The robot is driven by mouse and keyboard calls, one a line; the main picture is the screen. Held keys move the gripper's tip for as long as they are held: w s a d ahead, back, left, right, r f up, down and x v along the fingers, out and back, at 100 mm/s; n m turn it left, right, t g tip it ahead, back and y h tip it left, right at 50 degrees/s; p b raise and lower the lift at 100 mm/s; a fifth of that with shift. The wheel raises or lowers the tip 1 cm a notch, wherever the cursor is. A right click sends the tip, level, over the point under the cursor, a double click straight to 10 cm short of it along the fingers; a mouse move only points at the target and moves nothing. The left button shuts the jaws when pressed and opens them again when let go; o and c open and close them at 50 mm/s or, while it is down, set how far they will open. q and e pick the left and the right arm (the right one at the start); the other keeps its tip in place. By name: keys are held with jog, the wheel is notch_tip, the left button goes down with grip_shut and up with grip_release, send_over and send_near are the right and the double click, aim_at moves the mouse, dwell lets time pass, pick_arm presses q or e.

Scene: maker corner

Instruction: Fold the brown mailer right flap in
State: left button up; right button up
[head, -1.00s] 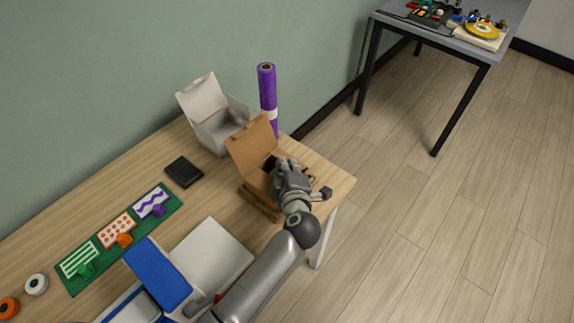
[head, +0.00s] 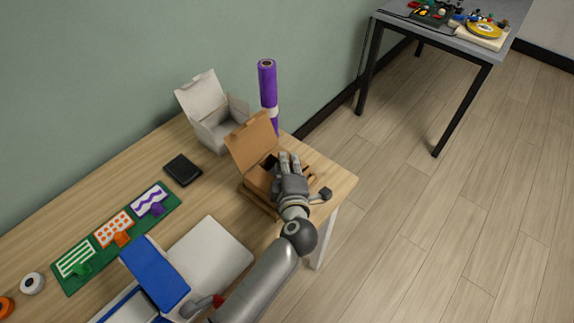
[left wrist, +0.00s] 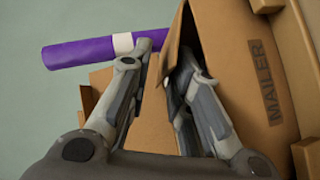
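The brown mailer (head: 252,146) stands open near the table's right end, its lid raised at the back left. In the left wrist view its printed side panel (left wrist: 262,85) fills the right part. My left gripper (head: 289,157) is over the mailer's right side, fingers pointing toward the box. In the left wrist view the left gripper (left wrist: 168,52) has its fingers partly apart, with a brown cardboard edge showing between the tips. I cannot tell whether they touch it. The hand hides most of the right flap in the head view. My right gripper is not in view.
A purple roll (head: 268,90) stands behind the mailer, and an open white box (head: 216,125) is to its left. A black wallet-like item (head: 182,170) and a green board (head: 75,283) lie further left. The table's right edge is close to the mailer.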

pick_arm(q)
jog(key=shift+s+f, duration=0.1)
jog(key=shift+f, duration=0.2)
jog(key=shift+s, duration=0.45)
jog(key=v, duration=0.6)
jog(key=shift+r, duration=0.25)
jog(key=shift+s+d+r, duration=0.15)
jog(key=shift+s+r, duration=0.15)
jog(key=shift+s, duration=0.15)
